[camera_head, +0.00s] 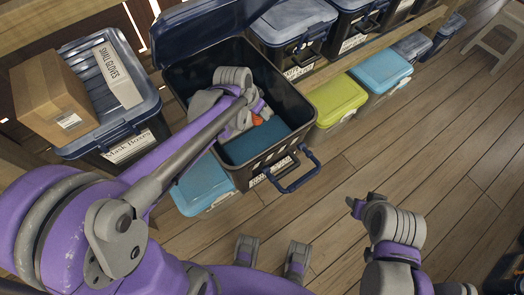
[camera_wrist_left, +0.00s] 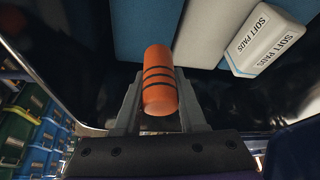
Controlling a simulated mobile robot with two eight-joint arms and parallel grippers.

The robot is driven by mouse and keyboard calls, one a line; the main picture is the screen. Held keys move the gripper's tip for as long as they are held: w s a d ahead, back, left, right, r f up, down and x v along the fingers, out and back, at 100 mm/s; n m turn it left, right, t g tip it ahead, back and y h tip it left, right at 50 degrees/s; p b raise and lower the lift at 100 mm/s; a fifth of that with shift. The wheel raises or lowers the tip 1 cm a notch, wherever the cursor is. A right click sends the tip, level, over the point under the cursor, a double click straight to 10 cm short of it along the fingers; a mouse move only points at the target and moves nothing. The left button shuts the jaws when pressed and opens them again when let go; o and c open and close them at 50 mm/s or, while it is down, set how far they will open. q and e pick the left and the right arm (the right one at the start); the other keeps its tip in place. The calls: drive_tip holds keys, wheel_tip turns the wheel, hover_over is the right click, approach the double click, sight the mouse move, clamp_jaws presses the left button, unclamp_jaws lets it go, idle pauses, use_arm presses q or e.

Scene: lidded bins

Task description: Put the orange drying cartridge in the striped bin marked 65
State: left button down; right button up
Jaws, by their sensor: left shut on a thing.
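The orange drying cartridge (camera_wrist_left: 161,80), a cylinder with dark bands, sits between the fingers of my left gripper (camera_wrist_left: 158,108) in the left wrist view. In the head view only a bit of orange (camera_head: 257,120) shows past my left gripper (camera_head: 254,114), which is inside an open dark bin (camera_head: 296,110). That bin has its blue lid (camera_head: 205,22) raised and a blue surface inside. Its front label is partly hidden, and I cannot read a 65 anywhere. My right gripper (camera_head: 357,207) is over the floor at lower right, its jaw opening unclear.
A cardboard box (camera_head: 50,95) and a Small Gloves box (camera_head: 118,75) sit on the closed Mask Boxes bin at left. Other closed bins line the shelf, with lime (camera_head: 338,99) and blue ones below. A Soft Pads box (camera_wrist_left: 262,40) shows in the wrist view.

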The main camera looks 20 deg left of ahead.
use_arm(q)
drive_tip(key=s+d+m+g+h+b, duration=0.1)
drive_tip(key=s+d+m+h+b, duration=0.15)
drive_tip(key=s+m, duration=0.2)
drive_tip(key=m+b, duration=0.2)
drive_tip(key=b, duration=0.1)
approach(268, 141)
drive_tip(key=shift+y, duration=0.25)
drive_tip(key=d+f, duration=0.2)
drive_tip(key=f, duration=0.1)
drive_tip(key=d+f, duration=0.1)
drive_tip(key=d, duration=0.1)
drive_tip(key=shift+w+f, duration=0.3)
drive_tip(key=shift+f, duration=0.05)
use_arm(e)
wheel_tip(268, 141, down, 7)
drive_tip(key=s, duration=0.1)
drive_tip(key=shift+s+r, duration=0.15)
drive_tip(key=shift+s, duration=0.05)
use_arm(q)
drive_tip(key=shift+f, duration=0.15)
use_arm(e)
drive_tip(key=shift+a, duration=0.1)
use_arm(q)
drive_tip(key=shift+c, duration=2.4)
unclamp_jaws()
